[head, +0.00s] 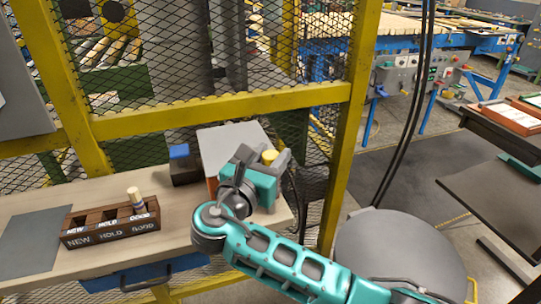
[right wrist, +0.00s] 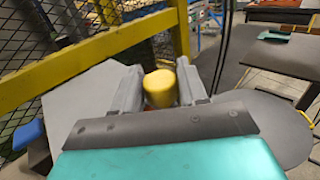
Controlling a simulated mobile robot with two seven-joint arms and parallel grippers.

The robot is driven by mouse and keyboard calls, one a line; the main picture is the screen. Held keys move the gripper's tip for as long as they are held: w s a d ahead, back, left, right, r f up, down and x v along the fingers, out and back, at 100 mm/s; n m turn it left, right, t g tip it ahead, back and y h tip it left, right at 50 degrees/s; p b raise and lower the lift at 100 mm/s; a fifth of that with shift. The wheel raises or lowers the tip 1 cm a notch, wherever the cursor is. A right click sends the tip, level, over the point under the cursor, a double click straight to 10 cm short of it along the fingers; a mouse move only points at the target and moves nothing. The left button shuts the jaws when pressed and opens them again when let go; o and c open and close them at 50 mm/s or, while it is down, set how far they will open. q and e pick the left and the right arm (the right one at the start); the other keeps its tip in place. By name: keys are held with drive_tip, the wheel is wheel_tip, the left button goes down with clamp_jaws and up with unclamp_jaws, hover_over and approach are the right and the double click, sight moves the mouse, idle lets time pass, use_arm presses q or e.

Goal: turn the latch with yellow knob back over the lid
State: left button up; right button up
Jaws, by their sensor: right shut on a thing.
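The yellow knob (head: 269,156) of the latch stands at the right side of a box with a flat grey lid (head: 225,139). In the right wrist view the yellow knob (right wrist: 160,86) sits between the two grey fingers of my right gripper (right wrist: 160,92), which is shut on it. The grey lid (right wrist: 85,98) lies left of the fingers in that view. In the head view my right gripper (head: 270,160) reaches over the box's right part and hides much of it. The latch's arm is hidden by the gripper. My left gripper is not in view.
A wooden tray with labelled compartments (head: 110,232) stands on the bench (head: 170,200), holding one pale peg (head: 136,197). A dark block with a blue top (head: 181,160) stands left of the lidded box. A yellow-framed mesh fence (head: 220,113) rises behind the bench.

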drive_tip(key=shift+h, duration=0.3)
drive_tip(key=o, duration=0.9)
drive_tip(key=shift+o, duration=0.2)
